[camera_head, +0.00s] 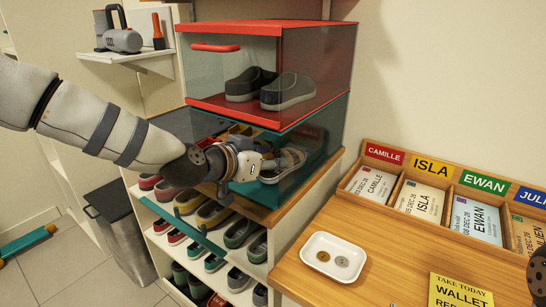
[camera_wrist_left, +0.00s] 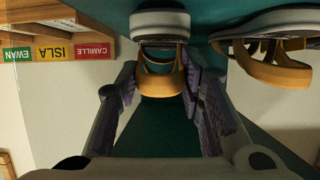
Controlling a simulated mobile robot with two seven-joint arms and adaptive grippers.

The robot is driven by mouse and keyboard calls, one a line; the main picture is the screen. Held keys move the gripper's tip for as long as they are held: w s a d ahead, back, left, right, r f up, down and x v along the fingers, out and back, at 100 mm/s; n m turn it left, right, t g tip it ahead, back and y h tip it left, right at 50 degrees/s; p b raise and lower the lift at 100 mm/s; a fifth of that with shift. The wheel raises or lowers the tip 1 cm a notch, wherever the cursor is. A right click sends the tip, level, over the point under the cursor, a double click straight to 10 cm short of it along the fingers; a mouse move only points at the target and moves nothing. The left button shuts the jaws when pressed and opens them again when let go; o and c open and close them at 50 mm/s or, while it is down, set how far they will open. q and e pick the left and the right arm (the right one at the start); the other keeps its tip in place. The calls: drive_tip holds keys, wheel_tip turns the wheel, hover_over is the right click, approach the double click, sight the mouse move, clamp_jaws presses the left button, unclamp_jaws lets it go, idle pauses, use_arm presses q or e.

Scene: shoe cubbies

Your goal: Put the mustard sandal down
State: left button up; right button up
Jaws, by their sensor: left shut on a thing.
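My left gripper (camera_head: 264,166) reaches into the teal lower box (camera_head: 322,135). In the left wrist view, which is upside down, its fingers (camera_wrist_left: 160,82) are on either side of the mustard strap of a sandal (camera_wrist_left: 162,62) with a pale grey sole, and it is shut on that sandal. A second mustard sandal (camera_wrist_left: 275,65) lies beside it, on the teal floor of the box. In the head view a pale-soled sandal (camera_head: 287,163) shows past the gripper. Whether the held sandal touches the floor is hard to tell.
The box's teal front (camera_head: 184,230) hangs down open. Above is a red box (camera_head: 318,60) with dark clogs. Shoe shelves (camera_head: 222,262) stand below. At right, a wooden desk (camera_head: 395,270) holds a white tray (camera_head: 333,257) and name-labelled card slots.

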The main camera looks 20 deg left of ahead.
use_arm(q)
drive_tip(key=shift+w+f, duration=0.25)
drive_tip(key=o, duration=1.3)
drive_tip(key=shift+w+d, duration=0.1)
use_arm(e)
drive_tip(key=shift+w, duration=0.2)
use_arm(q)
drive_tip(key=shift+r, duration=0.1)
use_arm(e)
drive_tip(key=shift+d, duration=0.1)
use_arm(q)
drive_tip(key=shift+r, duration=0.3)
drive_tip(key=p+v, duration=0.2)
drive_tip(key=v, duration=0.9)
drive_tip(key=shift+p, duration=0.3)
drive_tip(key=shift+s+a, duration=0.2)
drive_tip(key=shift+s, duration=0.25)
use_arm(e)
drive_tip(key=shift+t, duration=0.7)
drive_tip(key=w+r, duration=0.3)
drive_tip(key=shift+w+r, duration=0.1)
drive_tip(key=shift+w, duration=0.25)
